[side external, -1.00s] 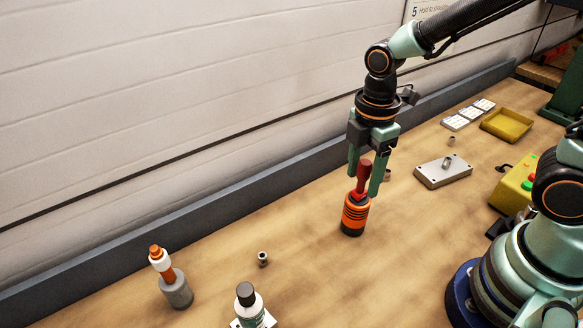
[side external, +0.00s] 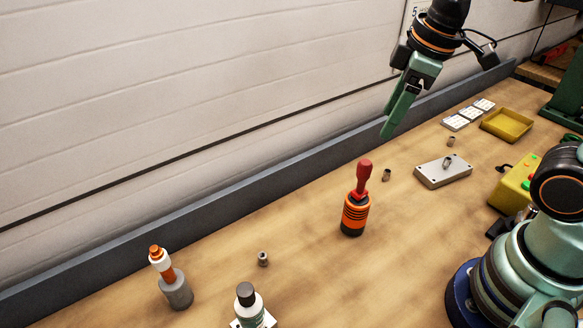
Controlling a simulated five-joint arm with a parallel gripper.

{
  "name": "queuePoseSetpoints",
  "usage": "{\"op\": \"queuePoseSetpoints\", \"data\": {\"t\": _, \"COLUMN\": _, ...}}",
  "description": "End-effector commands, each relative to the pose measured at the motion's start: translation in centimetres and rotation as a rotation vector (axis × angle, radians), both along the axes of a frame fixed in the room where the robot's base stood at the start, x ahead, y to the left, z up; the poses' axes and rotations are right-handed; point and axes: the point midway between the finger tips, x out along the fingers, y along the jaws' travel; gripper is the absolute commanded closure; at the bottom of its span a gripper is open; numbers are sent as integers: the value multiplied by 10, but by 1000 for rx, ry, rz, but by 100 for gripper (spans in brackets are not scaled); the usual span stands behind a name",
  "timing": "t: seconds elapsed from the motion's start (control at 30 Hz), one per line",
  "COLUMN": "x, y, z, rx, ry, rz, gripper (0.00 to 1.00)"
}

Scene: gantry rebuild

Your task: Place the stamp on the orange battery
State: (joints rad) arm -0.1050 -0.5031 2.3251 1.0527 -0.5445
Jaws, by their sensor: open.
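The red stamp (side external: 363,177) stands upright on top of the orange battery (side external: 355,213), its rounded handle pointing up. The battery is orange with dark bands and a dark base, and stands upright on the wooden table. My gripper (side external: 388,132) is raised above and to the right of the stamp, clear of it. It is open and empty, seen nearly edge-on, so one finger mostly hides the other.
At the left stand an orange-and-white item on a grey base (side external: 176,289) and a white bottle with a dark cap (side external: 249,306). Small metal nuts lie about. A grey plate (side external: 443,172), yellow tray (side external: 507,124) and yellow box (side external: 513,184) are at the right. A grey rail (side external: 250,188) runs along the wall.

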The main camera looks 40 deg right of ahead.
Motion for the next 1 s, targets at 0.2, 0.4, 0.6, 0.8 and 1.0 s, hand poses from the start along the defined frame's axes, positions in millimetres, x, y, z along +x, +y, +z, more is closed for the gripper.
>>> {"op": "queuePoseSetpoints", "data": {"t": 0.2, "x": -5, "y": -24, "z": 6, "rx": 152, "ry": -164, "rz": -464, "gripper": 37}}
{"op": "queuePoseSetpoints", "data": {"t": 0.4, "x": -6, "y": -31, "z": 7, "rx": 214, "ry": -212, "rz": -611, "gripper": 37}}
{"op": "queuePoseSetpoints", "data": {"t": 0.6, "x": -6, "y": -31, "z": 7, "rx": 215, "ry": -210, "rz": -615, "gripper": 37}}
{"op": "queuePoseSetpoints", "data": {"t": 0.8, "x": -5, "y": -31, "z": 7, "rx": 215, "ry": -210, "rz": -613, "gripper": 37}}
{"op": "queuePoseSetpoints", "data": {"t": 1.0, "x": -5, "y": -31, "z": 7, "rx": 215, "ry": -210, "rz": -612, "gripper": 37}}
